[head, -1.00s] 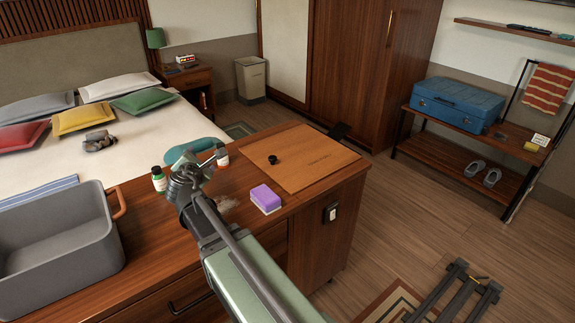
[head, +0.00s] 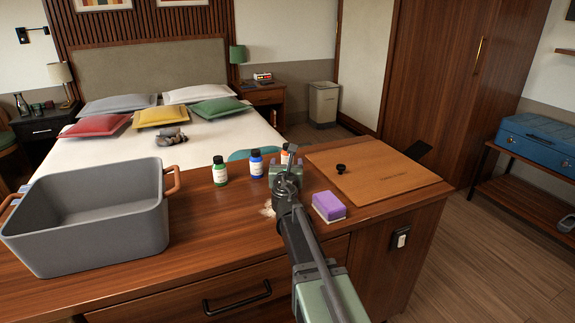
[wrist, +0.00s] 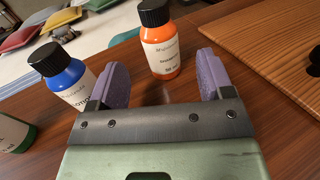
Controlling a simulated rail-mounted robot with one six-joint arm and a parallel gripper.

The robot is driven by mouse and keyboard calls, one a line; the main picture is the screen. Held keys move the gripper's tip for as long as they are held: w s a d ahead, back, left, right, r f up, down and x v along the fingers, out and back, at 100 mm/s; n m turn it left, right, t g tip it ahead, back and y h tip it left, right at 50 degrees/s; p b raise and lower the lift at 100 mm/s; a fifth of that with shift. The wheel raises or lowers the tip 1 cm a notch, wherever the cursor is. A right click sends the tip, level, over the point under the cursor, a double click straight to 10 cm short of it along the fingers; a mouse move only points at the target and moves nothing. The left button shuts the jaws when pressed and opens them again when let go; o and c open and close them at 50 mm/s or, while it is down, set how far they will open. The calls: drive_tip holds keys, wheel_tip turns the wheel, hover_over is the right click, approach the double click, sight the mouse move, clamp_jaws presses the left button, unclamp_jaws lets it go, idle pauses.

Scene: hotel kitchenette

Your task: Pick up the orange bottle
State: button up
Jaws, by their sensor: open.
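The orange bottle (wrist: 161,48) has a black cap and a white label. In the wrist view it stands upright on the wooden counter, ahead of my gripper (wrist: 163,84) and between the lines of its two purple fingers. The fingers are apart, with nothing held between them. In the head view the orange bottle (head: 285,154) is mostly hidden behind my gripper (head: 287,168). A blue bottle (wrist: 66,82) stands just left of the left finger; it also shows in the head view (head: 257,165). A green bottle (head: 220,173) stands further left.
A grey bin (head: 95,225) with a wooden handle sits on the counter's left. A purple-and-white sponge (head: 328,206) and a wooden board (head: 385,180) with a small black knob lie to the right.

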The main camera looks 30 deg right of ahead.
sight(287, 159)
drive_tip(key=x, duration=0.6)
drive_tip(key=shift+w+d, duration=0.1)
drive_tip(key=shift+w, duration=0.05)
drive_tip(key=c, duration=1)
drive_tip(key=shift+r, duration=0.1)
drive_tip(key=shift+c, duration=0.2)
